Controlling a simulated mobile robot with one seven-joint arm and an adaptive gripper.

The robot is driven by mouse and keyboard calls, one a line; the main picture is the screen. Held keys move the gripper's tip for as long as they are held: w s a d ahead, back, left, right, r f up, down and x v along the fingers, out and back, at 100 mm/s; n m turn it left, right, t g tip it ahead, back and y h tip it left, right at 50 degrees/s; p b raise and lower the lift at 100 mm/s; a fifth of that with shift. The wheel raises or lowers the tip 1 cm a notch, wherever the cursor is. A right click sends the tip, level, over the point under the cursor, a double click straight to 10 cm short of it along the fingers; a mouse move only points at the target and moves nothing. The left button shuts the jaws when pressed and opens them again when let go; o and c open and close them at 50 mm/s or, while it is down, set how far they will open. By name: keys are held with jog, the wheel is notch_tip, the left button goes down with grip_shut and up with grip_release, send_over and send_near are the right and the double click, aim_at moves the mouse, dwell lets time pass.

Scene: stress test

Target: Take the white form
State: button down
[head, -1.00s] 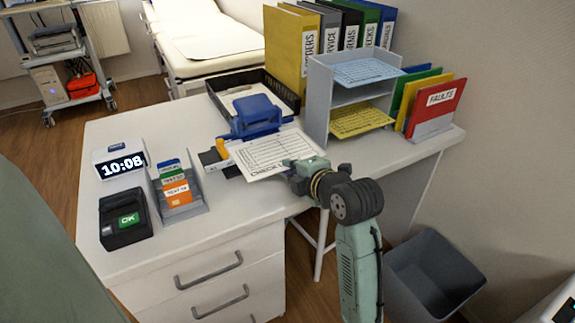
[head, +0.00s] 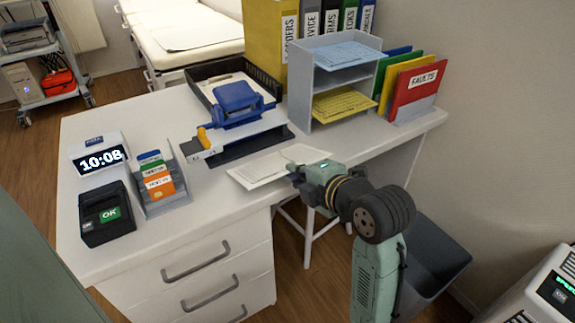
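The white form (head: 262,168) is a pale sheet with faint print, seen at a shallow angle near the front edge of the desk. My gripper (head: 297,173) is at its right front edge and appears shut on it. The fingertips are small and partly hidden, and I cannot tell whether the sheet touches the desk top. A plain pale part of the sheet shows behind the gripper.
Behind the form stands a blue hole punch (head: 240,104) by a black tray (head: 205,82). A grey shelf (head: 300,92) with blue and yellow sheets is behind right. A card holder (head: 160,190), clock (head: 100,158) and black terminal (head: 106,215) stand left. A bin (head: 432,270) is below right.

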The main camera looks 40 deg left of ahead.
jog(key=b+v, duration=0.1)
jog(key=b, duration=0.2)
jog(key=b+v, duration=0.1)
jog(key=b, duration=0.2)
jog(key=shift+s+d+f, duration=0.15)
jog(key=shift+s+d, duration=0.05)
jog(key=shift+d, duration=0.25)
